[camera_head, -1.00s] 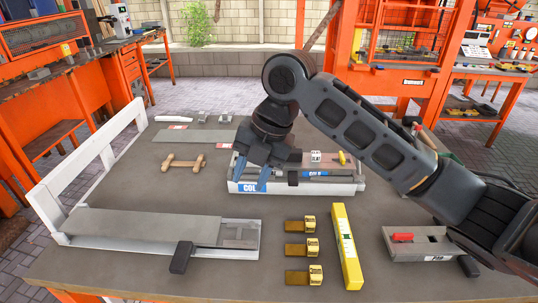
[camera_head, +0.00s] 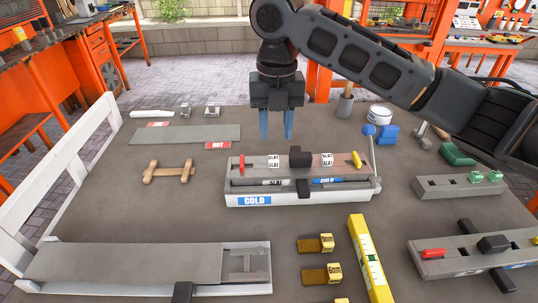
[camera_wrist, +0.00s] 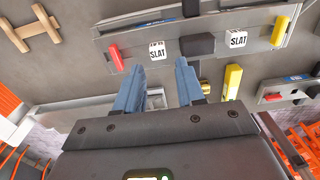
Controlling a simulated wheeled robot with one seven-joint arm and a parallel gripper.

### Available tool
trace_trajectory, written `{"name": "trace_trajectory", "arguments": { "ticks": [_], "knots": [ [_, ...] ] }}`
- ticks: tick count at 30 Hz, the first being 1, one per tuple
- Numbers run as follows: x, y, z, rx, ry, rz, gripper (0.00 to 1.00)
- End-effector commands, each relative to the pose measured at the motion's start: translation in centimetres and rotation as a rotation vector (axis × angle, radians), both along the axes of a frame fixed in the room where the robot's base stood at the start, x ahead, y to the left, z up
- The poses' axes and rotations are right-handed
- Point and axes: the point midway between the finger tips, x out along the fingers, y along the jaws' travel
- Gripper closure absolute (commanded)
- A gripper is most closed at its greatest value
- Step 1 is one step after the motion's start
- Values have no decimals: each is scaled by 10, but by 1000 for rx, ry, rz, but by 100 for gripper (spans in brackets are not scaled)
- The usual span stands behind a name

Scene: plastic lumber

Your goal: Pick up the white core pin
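A slim white rod-like piece (camera_head: 152,114) lies at the table's far left edge in the head view. It is the only loose white pin-like thing I make out, and I cannot be sure it is the core pin. My gripper (camera_head: 276,136) hangs above the table, fingers pointing down, just behind the white and grey mould labelled COLD (camera_head: 310,198). Its two blue fingers are apart with nothing between them. The wrist view shows the same empty gap at my gripper (camera_wrist: 160,80), with the mould (camera_wrist: 120,38) beyond the fingertips.
The mould carries white SLAT blocks (camera_head: 274,160), a red peg (camera_head: 241,165) and a yellow peg (camera_head: 357,159). A grey sheet (camera_head: 185,134) with HOT labels lies at the back left. A wooden piece (camera_head: 170,172) lies left of the mould. More fixtures (camera_head: 470,187) stand at right.

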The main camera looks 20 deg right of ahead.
Motion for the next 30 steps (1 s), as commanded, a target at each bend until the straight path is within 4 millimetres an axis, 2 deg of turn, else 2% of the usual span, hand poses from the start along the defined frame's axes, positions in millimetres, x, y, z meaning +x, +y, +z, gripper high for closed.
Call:
{"name": "trace_trajectory", "arguments": {
  "ticks": [8,15,24,30],
  "knots": [
    [0,2,-28,1,2,-1,62],
    [2,3,-61,2,1,-1,62],
    [2,3,-68,1,-1,-1,62],
    [2,3,-68,1,-1,-1,79]
  ]
}}
